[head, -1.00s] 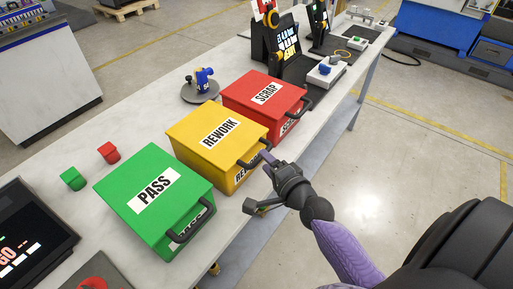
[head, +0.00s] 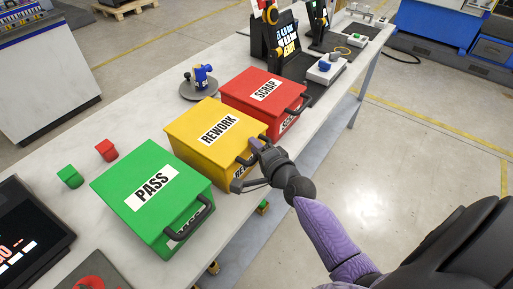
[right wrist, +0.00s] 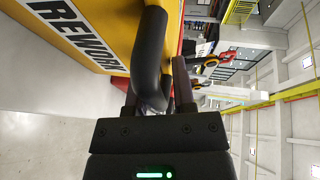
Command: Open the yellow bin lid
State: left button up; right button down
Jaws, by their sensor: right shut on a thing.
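The yellow bin with its REWORK lid (head: 190,124) stands between the green and red bins, and the lid lies flat and closed. Its dark handle (head: 243,162) is at the front edge of the lid and partly hidden by my right gripper (head: 249,163). In the right wrist view the yellow lid (right wrist: 112,25) is at the upper left and the thick black handle (right wrist: 150,55) runs down between the fingers. My right gripper (right wrist: 158,88) is shut on that handle. My left gripper is not in view.
The green PASS bin (head: 125,185) stands close on the left and the red SCRAP bin (head: 242,95) close on the right. A green block (head: 69,176), a red block (head: 106,150) and a blue part (head: 203,77) sit behind. Open floor lies in front of the table.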

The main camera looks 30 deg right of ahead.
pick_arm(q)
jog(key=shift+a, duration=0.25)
pick_arm(e)
jog(key=shift+s+f, duration=0.1)
jog(key=shift+f, duration=0.15)
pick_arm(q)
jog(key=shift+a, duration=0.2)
pick_arm(e)
jog(key=shift+f, duration=0.1)
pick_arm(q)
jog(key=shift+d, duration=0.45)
pick_arm(e)
jog(key=shift+f, duration=0.1)
